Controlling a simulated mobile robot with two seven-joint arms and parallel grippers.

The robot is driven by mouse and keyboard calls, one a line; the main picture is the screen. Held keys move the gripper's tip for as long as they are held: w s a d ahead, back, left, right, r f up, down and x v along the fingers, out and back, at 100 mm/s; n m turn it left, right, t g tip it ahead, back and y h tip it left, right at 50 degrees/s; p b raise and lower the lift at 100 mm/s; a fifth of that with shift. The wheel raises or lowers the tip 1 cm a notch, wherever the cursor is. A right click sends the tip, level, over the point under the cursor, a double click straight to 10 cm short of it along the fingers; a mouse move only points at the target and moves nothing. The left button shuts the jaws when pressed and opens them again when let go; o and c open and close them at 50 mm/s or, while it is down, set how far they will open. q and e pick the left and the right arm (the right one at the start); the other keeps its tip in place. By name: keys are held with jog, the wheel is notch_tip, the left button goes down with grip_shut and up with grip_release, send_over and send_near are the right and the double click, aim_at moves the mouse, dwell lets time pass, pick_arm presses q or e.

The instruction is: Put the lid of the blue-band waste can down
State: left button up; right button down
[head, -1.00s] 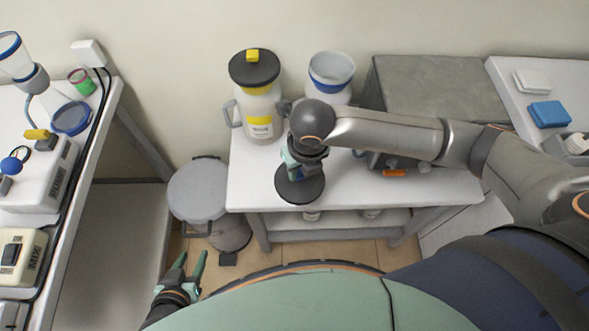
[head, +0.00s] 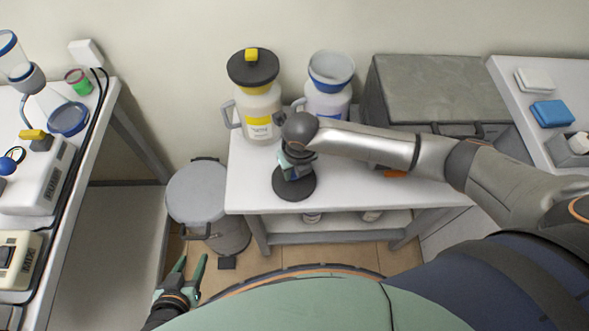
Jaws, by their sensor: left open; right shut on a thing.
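The blue-band waste can (head: 328,103) stands at the back of the white table, its funnel-shaped top uncovered. Its black round lid (head: 293,188) is at the front left of the table, lying flat. My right gripper (head: 296,170) is above the lid and shut on it, hiding its middle. I cannot tell whether the lid touches the tabletop or is just above it. My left gripper (head: 190,262) is open and empty, low at the left of my base, apart from the table.
A yellow-band can (head: 258,105) with a black lid stands left of the blue-band can. A grey box (head: 437,92) fills the table's back right. A grey pedal bin (head: 197,192) stands on the floor left of the table. The white tabletop (head: 248,185) is clear around the lid.

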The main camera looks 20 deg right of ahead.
aim_at(297, 185)
jog(key=c, duration=0.6)
grip_release()
jog(key=shift+f, duration=0.1)
jog(key=r, duration=0.4)
jog(key=s+r+p, duration=0.1)
jog(key=r, duration=0.7)
jog(key=shift+s+d+r, duration=0.1)
jog(key=shift+s, duration=0.3)
jog(key=shift+p, duration=0.3)
